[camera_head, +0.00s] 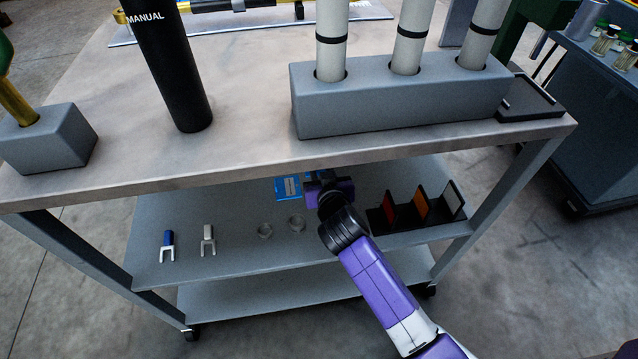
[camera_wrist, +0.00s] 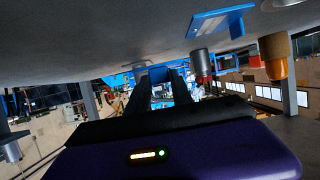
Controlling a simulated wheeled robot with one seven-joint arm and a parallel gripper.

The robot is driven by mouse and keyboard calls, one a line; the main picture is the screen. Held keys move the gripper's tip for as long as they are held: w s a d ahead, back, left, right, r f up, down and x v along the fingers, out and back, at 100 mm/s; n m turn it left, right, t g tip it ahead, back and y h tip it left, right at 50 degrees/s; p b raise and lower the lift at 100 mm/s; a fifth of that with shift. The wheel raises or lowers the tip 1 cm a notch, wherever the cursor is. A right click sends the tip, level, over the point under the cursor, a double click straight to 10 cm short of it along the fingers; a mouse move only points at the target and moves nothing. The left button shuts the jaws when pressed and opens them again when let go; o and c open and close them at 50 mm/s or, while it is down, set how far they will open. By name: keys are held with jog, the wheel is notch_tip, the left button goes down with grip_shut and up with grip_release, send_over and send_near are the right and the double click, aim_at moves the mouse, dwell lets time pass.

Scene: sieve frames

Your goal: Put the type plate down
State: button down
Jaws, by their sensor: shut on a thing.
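My gripper (camera_head: 318,187) reaches in over the middle shelf (camera_head: 245,232), just under the front edge of the tabletop. In the wrist view my gripper (camera_wrist: 160,82) has its two dark fingers shut on a small blue piece (camera_wrist: 158,73), which seems to be the type plate. Its face cannot be made out. A flat blue panel with a pale grey strip (camera_head: 289,188) lies on the shelf just left of my gripper. A similar blue panel (camera_wrist: 222,20) shows on the grey surface in the wrist view. Whether the held piece touches the shelf cannot be told.
Two small rings (camera_head: 296,221), a blue-handled fork (camera_head: 168,245) and a grey fork (camera_head: 208,240) lie to the left. A dark rack with upright coloured plates (camera_head: 421,207) stands close on the right. The tabletop (camera_head: 245,150) overhangs the shelf.

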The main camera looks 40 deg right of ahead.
jog(key=shift+f+b, duration=0.7)
jog(key=shift+f, duration=1.2)
jog(key=shift+f, duration=0.1)
jog(key=c, duration=1.1)
grip_release()
jog(key=shift+r, duration=0.2)
jog(key=p+v, duration=0.2)
jog(key=v, duration=1)
jog(key=shift+f, duration=0.15)
